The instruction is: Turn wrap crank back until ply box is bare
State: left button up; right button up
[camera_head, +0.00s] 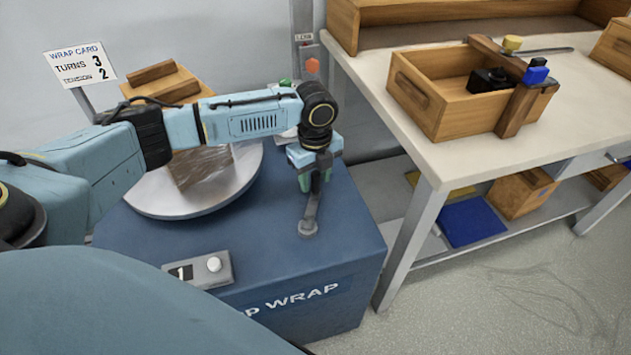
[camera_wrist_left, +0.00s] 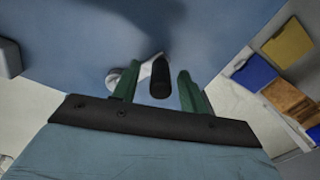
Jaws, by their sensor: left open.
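The wrap crank (camera_head: 309,212) is a grey arm on the blue wrap stand, its hub toward the front. Its dark upright grip (camera_wrist_left: 160,78) shows in the left wrist view between the green fingers. My left gripper (camera_head: 314,180) is open around the grip, with gaps visible on both sides. The ply box (camera_head: 203,168) stands on the round grey turntable (camera_head: 180,209); shiny clear film shows on its lower part. My left arm hides its middle. My right gripper is out of view.
A small counter (camera_head: 199,269) on the blue stand (camera_head: 290,275) reads 1. A card (camera_head: 80,64) reads turns 3, tension 2. A workbench (camera_head: 430,150) stands at right with a wooden crate (camera_head: 420,92) and tools. Boxes and a blue bin (camera_head: 473,223) sit on its lower shelf.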

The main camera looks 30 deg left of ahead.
pick_arm(q)
jog(key=shift+f, duration=0.4)
grip_shut()
